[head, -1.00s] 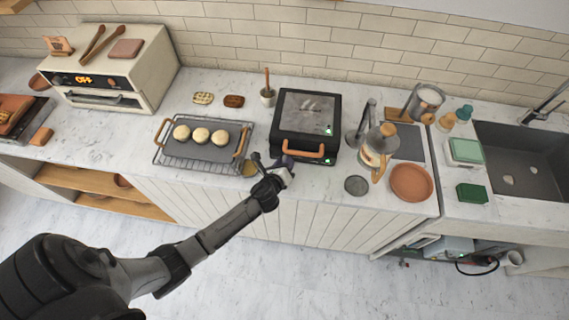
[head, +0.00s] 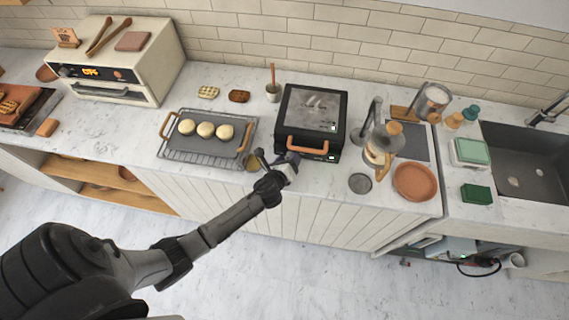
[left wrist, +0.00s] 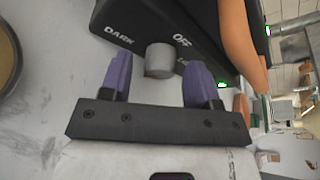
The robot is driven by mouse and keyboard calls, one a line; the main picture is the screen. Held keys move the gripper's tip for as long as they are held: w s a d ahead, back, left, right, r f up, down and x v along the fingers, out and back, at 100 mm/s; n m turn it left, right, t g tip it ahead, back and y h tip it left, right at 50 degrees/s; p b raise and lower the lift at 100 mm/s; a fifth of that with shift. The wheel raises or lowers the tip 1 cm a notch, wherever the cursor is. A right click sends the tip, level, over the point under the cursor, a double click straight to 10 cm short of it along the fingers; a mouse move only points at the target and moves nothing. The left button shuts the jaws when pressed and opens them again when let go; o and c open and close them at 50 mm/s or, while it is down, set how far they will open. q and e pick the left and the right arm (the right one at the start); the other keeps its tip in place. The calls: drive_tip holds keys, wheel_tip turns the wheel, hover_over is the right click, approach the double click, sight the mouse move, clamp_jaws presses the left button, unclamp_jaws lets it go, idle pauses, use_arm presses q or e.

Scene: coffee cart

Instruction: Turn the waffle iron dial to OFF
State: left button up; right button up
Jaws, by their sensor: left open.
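The black waffle iron (head: 312,115) stands on the counter with its orange handle (head: 307,149) facing me. In the left wrist view its front face (left wrist: 135,25) carries a short grey dial (left wrist: 160,60), with the words DARK and OFF and a partly hidden third word printed around it. My left gripper (head: 275,160) is at the front left of the waffle iron. In the left wrist view its two purple fingers (left wrist: 158,82) are open, one on each side of the dial, with gaps visible. The dial's pointer mark cannot be made out. My right gripper is not in view.
Left of the waffle iron is a wire rack with a tray (head: 215,150) holding three pale rounds. A grey-and-orange pot (head: 380,150), a dark disc (head: 360,184) and a terracotta plate (head: 415,182) stand to the right. The orange handle is close to the gripper.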

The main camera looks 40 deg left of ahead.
use_arm(q)
drive_tip(key=v, duration=1.3)
drive_tip(key=shift+s+p, duration=0.3)
drive_tip(key=shift+p, duration=0.05)
drive_tip(key=shift+r, duration=0.15)
